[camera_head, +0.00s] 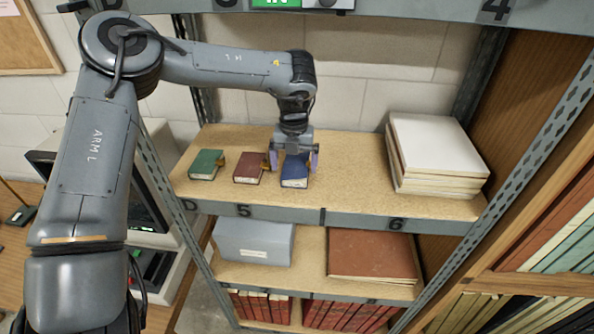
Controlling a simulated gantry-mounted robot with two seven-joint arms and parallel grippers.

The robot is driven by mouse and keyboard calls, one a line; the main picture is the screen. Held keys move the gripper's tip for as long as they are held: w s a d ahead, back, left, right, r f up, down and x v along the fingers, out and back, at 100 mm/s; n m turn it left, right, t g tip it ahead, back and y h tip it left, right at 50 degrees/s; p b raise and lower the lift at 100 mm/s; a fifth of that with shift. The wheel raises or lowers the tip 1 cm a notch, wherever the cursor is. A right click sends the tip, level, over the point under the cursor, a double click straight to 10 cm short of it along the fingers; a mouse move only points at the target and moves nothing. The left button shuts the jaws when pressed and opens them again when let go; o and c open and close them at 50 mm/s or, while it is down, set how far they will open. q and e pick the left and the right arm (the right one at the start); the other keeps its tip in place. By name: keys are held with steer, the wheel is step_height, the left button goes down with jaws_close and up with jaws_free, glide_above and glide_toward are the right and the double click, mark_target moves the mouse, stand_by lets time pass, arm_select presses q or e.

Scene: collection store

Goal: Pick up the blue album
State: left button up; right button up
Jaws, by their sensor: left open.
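The blue album (295,173) is a small thick book lying flat on the upper wooden shelf (350,190), right of a dark red album (249,168) and a green album (206,164). My left gripper (294,161) reaches down from above, with its fingers apart on the left and right sides of the blue album. The album still rests on the shelf. Whether the fingers touch it I cannot tell. My right gripper is not in view.
A white stack of papers or boxes (436,150) stands on the right of the same shelf. Below are a grey box (253,243) and a large brown album (371,255). Metal uprights frame the shelf. The shelf between the blue album and the white stack is clear.

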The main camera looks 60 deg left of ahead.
mark_target(295, 172)
arm_select(q)
steer(key=shift+f+p, duration=0.3)
steer(key=shift+f, duration=1.85)
steer(key=shift+w, duration=0.1)
steer(key=shift+c, duration=0.5)
steer(key=c, duration=1)
